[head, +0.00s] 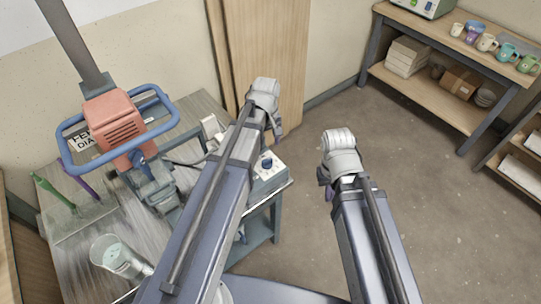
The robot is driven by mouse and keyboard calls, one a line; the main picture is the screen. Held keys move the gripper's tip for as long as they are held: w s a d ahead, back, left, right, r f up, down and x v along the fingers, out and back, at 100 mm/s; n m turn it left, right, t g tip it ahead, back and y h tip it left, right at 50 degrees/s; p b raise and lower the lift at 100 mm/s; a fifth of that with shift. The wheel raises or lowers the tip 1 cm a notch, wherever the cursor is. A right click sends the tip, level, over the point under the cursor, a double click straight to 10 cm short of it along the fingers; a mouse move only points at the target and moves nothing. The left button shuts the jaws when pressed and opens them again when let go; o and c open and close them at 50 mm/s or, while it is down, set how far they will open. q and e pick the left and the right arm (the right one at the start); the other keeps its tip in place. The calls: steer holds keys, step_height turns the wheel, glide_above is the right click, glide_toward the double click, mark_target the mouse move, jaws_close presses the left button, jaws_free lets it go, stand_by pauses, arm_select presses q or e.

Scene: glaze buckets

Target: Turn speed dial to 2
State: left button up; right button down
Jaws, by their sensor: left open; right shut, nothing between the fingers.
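The speed dial (267,163) is a small dark blue knob on a pale control box (270,172) at the right edge of the worktable. Its setting is too small to read. My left forearm crosses in front of the box's left part and hides some of it. My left gripper (277,127) is open, above and beyond the dial in the picture, and apart from it. My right gripper (324,184) is shut and empty, to the right of the box over the floor. The fingers of both grippers show only as small dark parts below the wrists.
A mixer with an orange-red motor (115,122) and a blue tube guard (70,150) stands on the worktable (75,240). A clear container (108,250) and green and purple-handled tools (52,190) are at left. A shelf (440,95) with cups stands at upper right. The floor between is clear.

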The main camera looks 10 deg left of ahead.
mark_target(267, 160)
arm_select(q)
steer(key=shift+f+b, duration=3.85)
steer(key=shift+f, duration=0.05)
jaws_close()
